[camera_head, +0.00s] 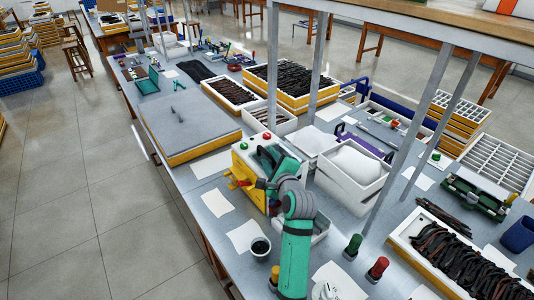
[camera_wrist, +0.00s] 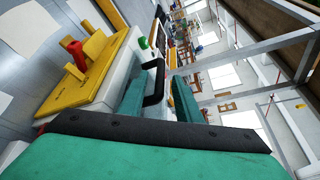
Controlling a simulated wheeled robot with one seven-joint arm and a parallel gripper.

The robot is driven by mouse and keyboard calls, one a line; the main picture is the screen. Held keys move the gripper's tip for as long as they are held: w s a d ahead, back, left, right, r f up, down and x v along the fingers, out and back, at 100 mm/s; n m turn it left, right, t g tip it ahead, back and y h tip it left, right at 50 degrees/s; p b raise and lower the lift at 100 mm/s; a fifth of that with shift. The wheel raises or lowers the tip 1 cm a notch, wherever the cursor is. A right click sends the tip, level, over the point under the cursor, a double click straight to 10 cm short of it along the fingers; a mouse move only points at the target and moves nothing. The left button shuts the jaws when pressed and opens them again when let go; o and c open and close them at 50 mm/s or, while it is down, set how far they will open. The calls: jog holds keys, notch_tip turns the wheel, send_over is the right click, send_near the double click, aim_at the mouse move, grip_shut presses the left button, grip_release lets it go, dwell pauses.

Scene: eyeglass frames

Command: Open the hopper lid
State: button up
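A white and yellow machine (camera_head: 241,160) with red and green buttons stands on the bench. Its green button also shows in the wrist view (camera_wrist: 143,42). A black loop handle (camera_wrist: 155,78) rises from the machine's top; I take it for the hopper lid's handle. The lid itself is mostly hidden by my arm in the head view. My gripper (camera_head: 268,160) is over the machine. In the wrist view its teal fingers (camera_wrist: 158,97) are apart, one on each side of the handle. I cannot tell whether they touch it.
A grey-topped yellow box (camera_head: 190,120) stands behind and left of the machine. A white bin (camera_head: 352,170) stands close to the right. Metal uprights (camera_head: 412,135) rise from the bench. A dark cup (camera_head: 260,246) and paper sheets (camera_head: 217,203) lie in front.

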jog(key=shift+x, duration=1.9)
jog(key=shift+c, duration=0.3)
grip_shut()
